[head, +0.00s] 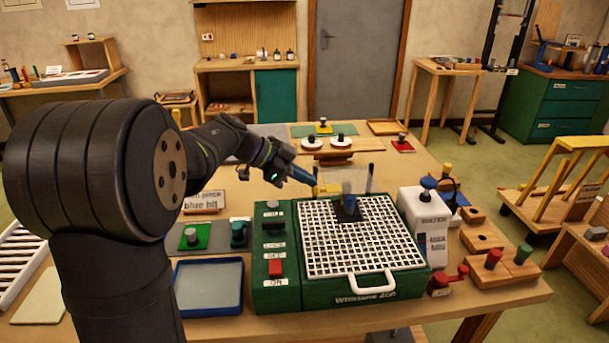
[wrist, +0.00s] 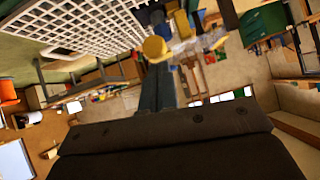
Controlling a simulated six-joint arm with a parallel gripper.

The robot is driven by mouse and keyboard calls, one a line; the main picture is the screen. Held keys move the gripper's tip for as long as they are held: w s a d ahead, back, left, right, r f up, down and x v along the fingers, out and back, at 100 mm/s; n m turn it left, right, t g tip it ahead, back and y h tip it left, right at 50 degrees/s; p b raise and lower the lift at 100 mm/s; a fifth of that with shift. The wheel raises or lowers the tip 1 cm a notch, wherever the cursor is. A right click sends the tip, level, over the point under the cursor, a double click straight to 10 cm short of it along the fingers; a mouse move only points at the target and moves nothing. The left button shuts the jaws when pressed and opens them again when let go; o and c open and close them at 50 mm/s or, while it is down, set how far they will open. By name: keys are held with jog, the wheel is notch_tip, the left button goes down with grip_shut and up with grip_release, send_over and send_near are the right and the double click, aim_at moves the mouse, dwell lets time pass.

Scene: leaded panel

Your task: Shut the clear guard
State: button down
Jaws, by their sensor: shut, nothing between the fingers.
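The green grinder (head: 335,298) stands on the workbench with a white grid top (head: 330,255), which also shows in the wrist view (wrist: 75,22). The clear guard (head: 357,183) looks like a faint see-through pane standing raised at the grid's back edge, between dark posts. My gripper (head: 313,182) is shut and empty, just left of the guard near the back left post. In the wrist view its fingers (wrist: 157,72) point towards a yellow knob (wrist: 155,47); contact cannot be told.
A switch box with a red button (head: 275,268) is at the grinder's left, and a white box (head: 425,215) at its right. A blue tray (head: 208,287) lies front left. Wooden blocks with knobs (head: 495,262) stand right. Black-knobbed white discs (head: 341,141) stand behind.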

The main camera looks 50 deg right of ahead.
jog(key=shift+s+a+f, duration=0.15)
jog(key=shift+f, duration=0.9)
jog(key=w+a+r, duration=0.5)
jog(key=a+r, duration=0.2)
jog(key=r, duration=0.4)
